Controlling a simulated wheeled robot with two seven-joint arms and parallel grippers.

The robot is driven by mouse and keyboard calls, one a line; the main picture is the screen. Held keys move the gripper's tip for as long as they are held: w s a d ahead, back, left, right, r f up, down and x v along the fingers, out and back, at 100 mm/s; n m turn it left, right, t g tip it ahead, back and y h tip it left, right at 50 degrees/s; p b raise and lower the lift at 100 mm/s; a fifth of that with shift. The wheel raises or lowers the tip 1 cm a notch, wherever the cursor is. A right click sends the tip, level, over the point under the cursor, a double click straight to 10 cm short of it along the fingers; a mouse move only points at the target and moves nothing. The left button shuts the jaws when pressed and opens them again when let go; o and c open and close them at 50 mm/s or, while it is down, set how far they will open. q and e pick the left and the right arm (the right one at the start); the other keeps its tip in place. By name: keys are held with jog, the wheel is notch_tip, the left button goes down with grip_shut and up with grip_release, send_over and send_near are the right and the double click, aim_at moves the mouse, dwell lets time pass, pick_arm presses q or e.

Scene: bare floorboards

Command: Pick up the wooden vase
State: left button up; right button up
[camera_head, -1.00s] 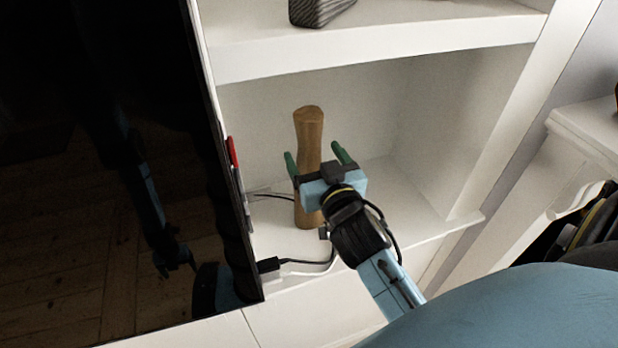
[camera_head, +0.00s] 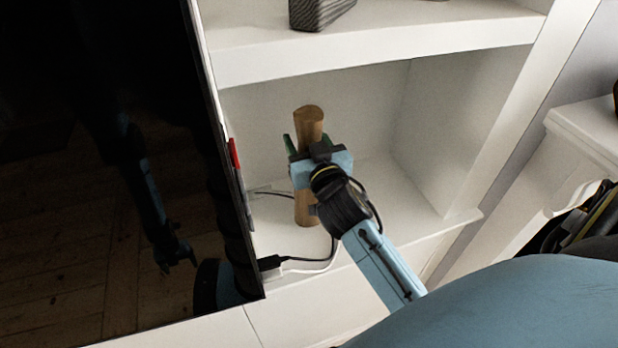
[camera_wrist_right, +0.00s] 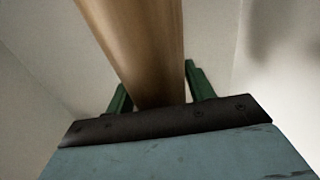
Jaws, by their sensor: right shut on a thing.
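The wooden vase (camera_head: 309,119) is a tall, light-brown, slightly waisted column. It stands upright on the white lower shelf in the head view, with its middle hidden behind my right gripper. My right gripper (camera_head: 309,147) is around the middle of the vase, shut on it, with one green finger on each side. In the right wrist view the vase (camera_wrist_right: 142,45) rises between the two green fingers (camera_wrist_right: 158,90), close to the gripper's dark front plate. Whether the vase's base touches the shelf is hard to tell. My left gripper is not in view.
A large black screen (camera_head: 110,150) stands close on the left and reflects my arm. Black and white cables (camera_head: 300,262) lie on the lower shelf (camera_head: 400,215) near the vase. An upper shelf (camera_head: 400,45) above holds a dark ribbed object (camera_head: 318,12). Free room lies right of the vase.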

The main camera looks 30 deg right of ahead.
jog(key=shift+r, duration=0.1)
grip_shut()
